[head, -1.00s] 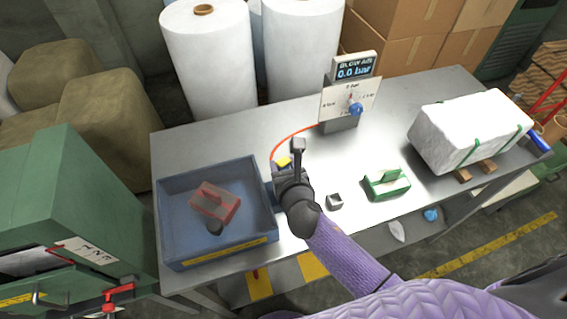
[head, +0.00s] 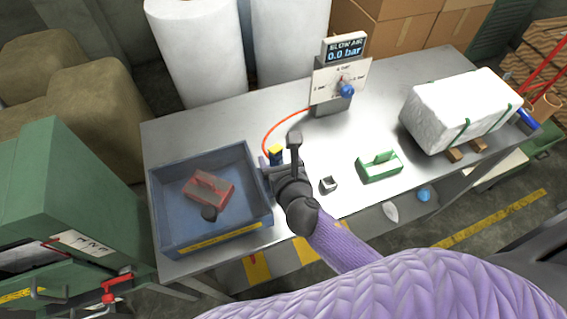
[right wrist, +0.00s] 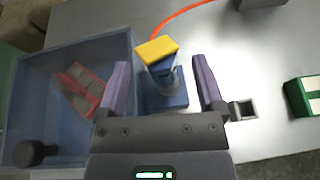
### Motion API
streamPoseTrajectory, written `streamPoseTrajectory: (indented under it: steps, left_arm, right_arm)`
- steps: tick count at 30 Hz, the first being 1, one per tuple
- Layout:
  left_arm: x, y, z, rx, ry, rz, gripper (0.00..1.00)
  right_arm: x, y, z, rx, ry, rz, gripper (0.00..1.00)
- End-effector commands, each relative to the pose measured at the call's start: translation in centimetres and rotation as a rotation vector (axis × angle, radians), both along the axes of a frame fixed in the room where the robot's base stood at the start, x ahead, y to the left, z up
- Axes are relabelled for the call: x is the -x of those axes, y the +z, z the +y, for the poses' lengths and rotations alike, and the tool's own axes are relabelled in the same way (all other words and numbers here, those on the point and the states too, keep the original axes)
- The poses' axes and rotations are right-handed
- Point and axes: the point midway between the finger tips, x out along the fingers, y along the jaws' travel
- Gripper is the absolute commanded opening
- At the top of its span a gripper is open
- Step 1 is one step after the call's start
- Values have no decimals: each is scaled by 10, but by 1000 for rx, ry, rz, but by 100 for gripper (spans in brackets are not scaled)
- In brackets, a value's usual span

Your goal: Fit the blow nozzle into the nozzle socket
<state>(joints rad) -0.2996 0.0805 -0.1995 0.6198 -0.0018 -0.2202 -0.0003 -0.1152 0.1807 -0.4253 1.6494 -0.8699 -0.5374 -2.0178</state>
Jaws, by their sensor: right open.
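A yellow-topped blue piece (head: 276,151), which looks like the blow nozzle, stands beside the blue tray; the orange hose runs to it. My left gripper is not in view.

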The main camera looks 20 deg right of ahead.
Motion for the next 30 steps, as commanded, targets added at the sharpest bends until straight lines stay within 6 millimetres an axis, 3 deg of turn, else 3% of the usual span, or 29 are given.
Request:
streamPoseTrajectory:
  steps: [3,9,26,28,30]
  left_arm:
    - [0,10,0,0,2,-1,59]
    - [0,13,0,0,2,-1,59]
    - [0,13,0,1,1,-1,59]
    - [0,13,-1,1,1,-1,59]
    - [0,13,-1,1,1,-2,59]
  right_arm:
    - [28,13,1,-1,1,3,87]
    - [60,25,3,0,0,2,87]
    - [65,27,2,-2,-2,0,87]
    - [66,27,-2,-76,-58,12,87]
    - [71,29,-16,-310,-239,45,87]
